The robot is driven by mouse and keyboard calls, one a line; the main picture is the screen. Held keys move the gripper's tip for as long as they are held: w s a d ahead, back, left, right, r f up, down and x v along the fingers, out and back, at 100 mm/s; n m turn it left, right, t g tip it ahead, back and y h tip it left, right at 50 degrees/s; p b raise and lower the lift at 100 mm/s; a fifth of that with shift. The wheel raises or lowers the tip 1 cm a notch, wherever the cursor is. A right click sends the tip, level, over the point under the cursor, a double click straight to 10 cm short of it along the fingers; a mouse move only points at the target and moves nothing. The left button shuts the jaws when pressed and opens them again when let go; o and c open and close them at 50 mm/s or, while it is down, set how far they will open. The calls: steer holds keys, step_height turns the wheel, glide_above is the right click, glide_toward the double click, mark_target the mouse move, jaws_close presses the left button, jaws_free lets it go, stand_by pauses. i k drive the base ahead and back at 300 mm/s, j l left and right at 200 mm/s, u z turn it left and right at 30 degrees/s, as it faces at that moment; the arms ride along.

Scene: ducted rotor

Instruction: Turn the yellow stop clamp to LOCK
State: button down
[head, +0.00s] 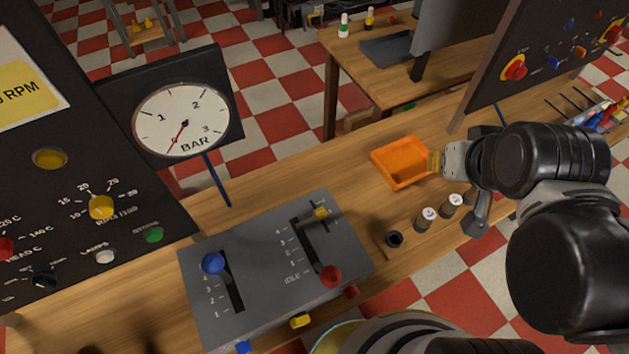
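A grey lever box (262,265) sits on the wooden bench. The red-knobbed lever (331,275) is near the IDLE end of that slot. A second yellow knob (300,321) is on the box's front edge. My gripper (447,160) is to the right of the box, well apart from it, at the orange tray's right edge. A yellow bit (436,161) shows at its tip; its finger opening is unclear.
The orange tray (398,179) lies behind the box. Two small capped bottles (425,219) and a dark round cup (394,240) stand between box and arm. A blue-knobbed lever (213,263) rises from the left slot. A pressure gauge (183,118) stands behind the box.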

mark_target(301, 318)
steer(key=k+u, duration=0.15)
steer(key=u, duration=1.4)
